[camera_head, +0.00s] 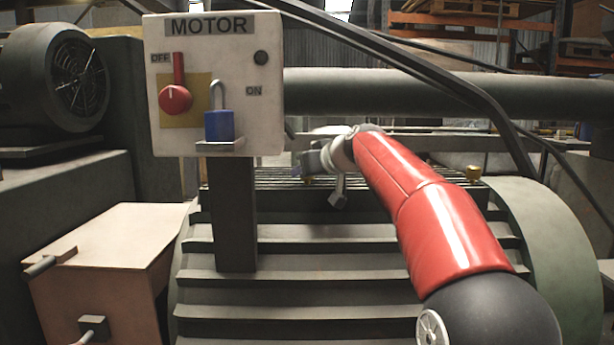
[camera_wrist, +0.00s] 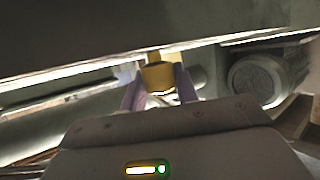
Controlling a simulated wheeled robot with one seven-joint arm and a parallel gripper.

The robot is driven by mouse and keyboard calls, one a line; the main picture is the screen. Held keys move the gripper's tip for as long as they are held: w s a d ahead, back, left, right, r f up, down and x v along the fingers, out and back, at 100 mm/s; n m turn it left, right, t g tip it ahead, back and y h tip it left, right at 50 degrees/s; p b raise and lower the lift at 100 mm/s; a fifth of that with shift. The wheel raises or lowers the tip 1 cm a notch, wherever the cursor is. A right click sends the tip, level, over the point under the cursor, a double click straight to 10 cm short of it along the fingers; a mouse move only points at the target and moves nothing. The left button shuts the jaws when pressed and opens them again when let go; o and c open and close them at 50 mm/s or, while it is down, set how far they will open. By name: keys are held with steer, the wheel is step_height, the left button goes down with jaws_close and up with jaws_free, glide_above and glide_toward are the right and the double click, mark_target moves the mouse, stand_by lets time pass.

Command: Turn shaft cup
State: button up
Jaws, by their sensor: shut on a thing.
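A small brass-yellow shaft cup (camera_wrist: 158,77) sits between the two pale fingers of my gripper (camera_wrist: 158,85) in the wrist view. The fingers stand on either side of it and are shut on it. In the head view my gripper (camera_head: 311,168) is at the far end of the red arm, over the top of the ribbed drum housing. Only a small bit of yellow (camera_head: 308,179) shows there by the fingers. A second brass cup (camera_head: 473,173) stands free on the right side of the housing top.
A motor panel (camera_head: 212,90) on a post stands at left, with a red switch lever (camera_head: 175,97) and a blue padlock (camera_head: 219,125). A large pipe (camera_head: 420,94) and a slanting dark rail (camera_head: 480,105) run behind and above my arm. A tan box (camera_head: 105,240) is at lower left.

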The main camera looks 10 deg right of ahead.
steer(key=m+h+p, duration=0.2)
steer(key=m+t+h+p, duration=0.1)
steer(key=shift+a+r+h+p, duration=0.15)
steer(key=shift+r+h+p, duration=0.15)
steer(key=shift+m+h+p, duration=0.7)
steer(key=shift+f+m+h+p, duration=0.15)
steer(key=shift+m+h+p, duration=0.15)
steer(key=shift+h, duration=0.1)
steer(key=o, duration=1)
steer(key=shift+f, duration=0.1)
steer(key=shift+b+v, duration=0.55)
steer(key=shift+v, duration=3.3)
steer(key=shift+s, duration=0.1)
